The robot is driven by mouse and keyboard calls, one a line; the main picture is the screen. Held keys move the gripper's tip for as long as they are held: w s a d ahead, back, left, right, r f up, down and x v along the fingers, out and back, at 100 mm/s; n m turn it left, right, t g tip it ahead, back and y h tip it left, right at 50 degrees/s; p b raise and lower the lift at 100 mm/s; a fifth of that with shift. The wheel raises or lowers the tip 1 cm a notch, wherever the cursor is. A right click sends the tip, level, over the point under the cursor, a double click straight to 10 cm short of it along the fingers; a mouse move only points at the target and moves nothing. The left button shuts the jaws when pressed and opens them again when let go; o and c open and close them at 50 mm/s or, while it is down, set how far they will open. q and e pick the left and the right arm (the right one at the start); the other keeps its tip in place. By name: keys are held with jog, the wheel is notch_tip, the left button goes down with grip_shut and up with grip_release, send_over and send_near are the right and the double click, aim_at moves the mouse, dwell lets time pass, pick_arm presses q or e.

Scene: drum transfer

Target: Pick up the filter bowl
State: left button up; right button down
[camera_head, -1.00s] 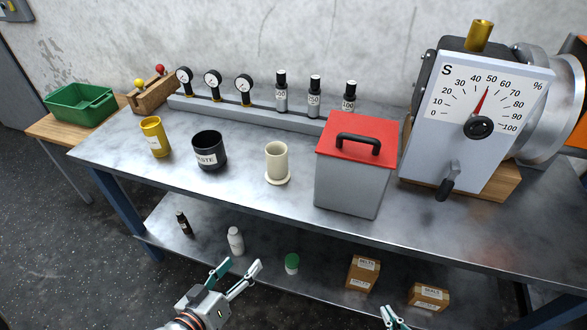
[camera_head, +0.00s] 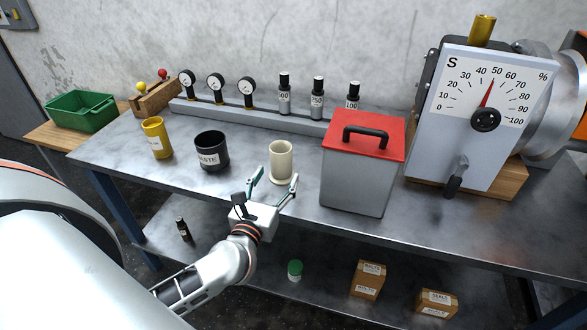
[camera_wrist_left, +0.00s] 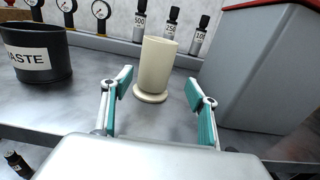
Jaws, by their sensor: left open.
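The filter bowl, as far as I can tell, is the cream cup with a wider round base (camera_head: 281,160); it stands upright on the metal bench, left of the red-lidded grey box. In the left wrist view the cream bowl (camera_wrist_left: 157,65) stands straight ahead, beyond my open fingers. My left gripper (camera_head: 274,182) is open and empty at the bench's front edge, just in front of the bowl, its teal fingertips apart to either side. I see no contact with the bowl. My right gripper is not in view.
The grey box with red lid (camera_head: 356,175) stands close right of the bowl. A black waste cup (camera_head: 212,152) and a yellow cup (camera_head: 156,138) stand to the left. Labelled weights (camera_head: 318,98) and gauges stand behind on a ledge (camera_head: 255,117). Bare bench lies between waste cup and bowl.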

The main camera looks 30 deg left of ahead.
aim_at(278, 167)
pick_arm(q)
jog(key=x, duration=0.4)
jog(key=a+x, duration=0.1)
jog(key=x, duration=0.2)
jog(key=shift+f, duration=0.1)
jog(key=c, duration=1.6)
grip_shut()
jog(key=shift+r, duration=0.2)
